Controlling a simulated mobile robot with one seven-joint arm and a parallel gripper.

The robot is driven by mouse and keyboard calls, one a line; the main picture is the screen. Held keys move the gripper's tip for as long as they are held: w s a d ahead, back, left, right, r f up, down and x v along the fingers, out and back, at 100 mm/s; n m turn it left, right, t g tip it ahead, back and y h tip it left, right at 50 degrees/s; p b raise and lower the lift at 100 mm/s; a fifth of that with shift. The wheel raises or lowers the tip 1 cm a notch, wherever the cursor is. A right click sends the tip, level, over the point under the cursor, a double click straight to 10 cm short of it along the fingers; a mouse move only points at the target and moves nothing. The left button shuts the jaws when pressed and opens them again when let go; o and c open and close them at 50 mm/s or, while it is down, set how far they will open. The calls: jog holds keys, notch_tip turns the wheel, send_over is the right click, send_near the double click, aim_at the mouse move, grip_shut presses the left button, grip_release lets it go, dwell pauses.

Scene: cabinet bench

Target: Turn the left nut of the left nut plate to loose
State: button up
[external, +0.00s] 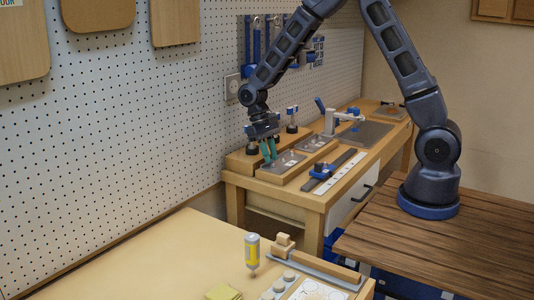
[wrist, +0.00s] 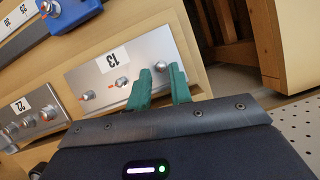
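The nut plate labelled 13 (wrist: 92,76) is a grey metal plate in the wrist view, with its label appearing upside down. It is the nearer plate (external: 290,160) in the external view. One nut (wrist: 121,82) stands clear near its middle, with a red mark beside it. Another nut (wrist: 160,66) shows between my gripper's teal fingertips (wrist: 160,76). The fingers are apart, one on either side of this nut; I cannot tell whether they touch it. In the external view my gripper (external: 268,150) points down at the left end of the plate.
A second nut plate labelled 22 (wrist: 17,122) lies beside it. A blue slider on a scale strip (wrist: 28,30) is close by. Upright tools (external: 292,118) stand behind, near the pegboard wall (external: 110,130).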

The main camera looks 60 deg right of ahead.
jog(key=v, duration=0.6)
jog(key=shift+r, duration=0.15)
jog(key=s+d+r+n+t, duration=0.1)
jog(key=s+d+r+t, duration=0.1)
jog(key=s+d+r, duration=0.5)
jog(key=s+r+t, duration=0.3)
jog(key=s+r, duration=0.3)
jog(key=r, duration=0.4)
jog(key=s+d+r+t, duration=0.2)
jog(key=s+d, duration=0.1)
jog(key=s, duration=0.5)
jog(key=s+d+r+n+t, duration=0.1)
jog(key=s+d+r+t, duration=0.1)
jog(key=s, duration=0.7)
jog(key=shift+d+r+h, duration=0.4)
jog(key=shift+r, duration=0.25)
dwell(1.1)
